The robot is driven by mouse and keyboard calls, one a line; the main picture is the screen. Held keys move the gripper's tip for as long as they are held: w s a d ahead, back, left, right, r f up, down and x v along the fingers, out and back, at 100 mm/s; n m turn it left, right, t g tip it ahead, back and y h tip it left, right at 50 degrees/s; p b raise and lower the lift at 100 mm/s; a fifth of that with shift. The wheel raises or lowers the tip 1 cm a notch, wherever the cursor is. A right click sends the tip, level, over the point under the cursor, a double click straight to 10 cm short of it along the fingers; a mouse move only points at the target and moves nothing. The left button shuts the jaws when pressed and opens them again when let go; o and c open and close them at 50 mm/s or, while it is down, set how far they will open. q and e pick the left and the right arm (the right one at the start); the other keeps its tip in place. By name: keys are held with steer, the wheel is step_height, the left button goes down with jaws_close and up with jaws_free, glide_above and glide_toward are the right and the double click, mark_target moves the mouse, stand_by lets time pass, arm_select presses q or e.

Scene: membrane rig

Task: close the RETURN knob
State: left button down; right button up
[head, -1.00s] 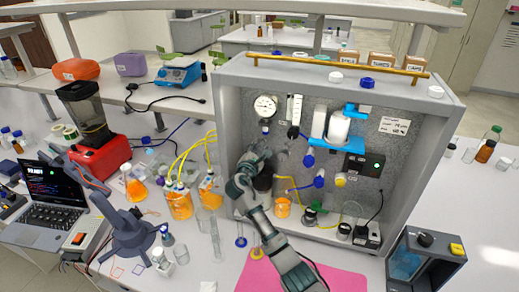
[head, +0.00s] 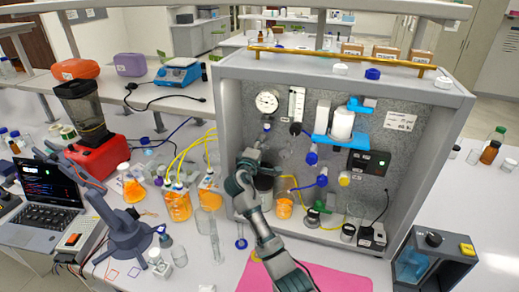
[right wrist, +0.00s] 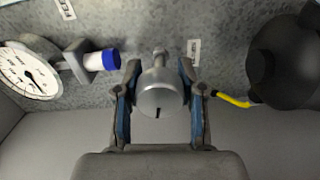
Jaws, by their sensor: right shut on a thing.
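My right gripper (head: 252,158) is at the left part of the rig's grey back panel (head: 300,98), below the round gauge (head: 267,102). In the right wrist view, my right gripper (right wrist: 158,98) is shut on a round metal knob (right wrist: 160,98), with one finger on each side. The knob has a dark slot on its face, pointing down in that view. A small label (right wrist: 194,50) sits by the knob, but its text is too small to read. In the head view my gripper hides the knob. My left gripper is not in view.
In the wrist view, a blue-capped fitting (right wrist: 104,60) and the gauge (right wrist: 30,75) are at the left. A dark round part (right wrist: 288,60) with a yellow tube is at the right. Orange-filled flasks (head: 177,203) stand left of the rig; a pink mat (head: 310,278) lies in front.

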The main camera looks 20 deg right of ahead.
steer(key=m+b, duration=0.1)
steer(key=m, duration=0.2)
steer(key=f+m+b, duration=0.1)
steer(key=m+b, duration=0.1)
steer(key=m, duration=0.1)
steer(key=shift+f+m, duration=0.15)
steer(key=shift+m, duration=0.15)
steer(key=m+b, duration=0.3)
steer(key=m, duration=0.3)
steer(key=shift+m+b, duration=0.3)
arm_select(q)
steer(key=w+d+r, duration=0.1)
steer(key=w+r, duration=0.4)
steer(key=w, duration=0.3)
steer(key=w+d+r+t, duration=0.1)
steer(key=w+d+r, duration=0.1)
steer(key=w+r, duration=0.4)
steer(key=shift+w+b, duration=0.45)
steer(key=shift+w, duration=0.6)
arm_select(e)
steer(key=shift+s+r+m, duration=0.1)
steer(key=shift+r+m, duration=0.15)
steer(key=shift+m, duration=0.95)
steer(key=o, duration=0.9)
steer(key=shift+o, duration=1.2)
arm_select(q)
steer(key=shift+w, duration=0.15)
arm_select(e)
steer(key=shift+w+r, duration=0.15)
steer(key=shift+w, duration=0.05)
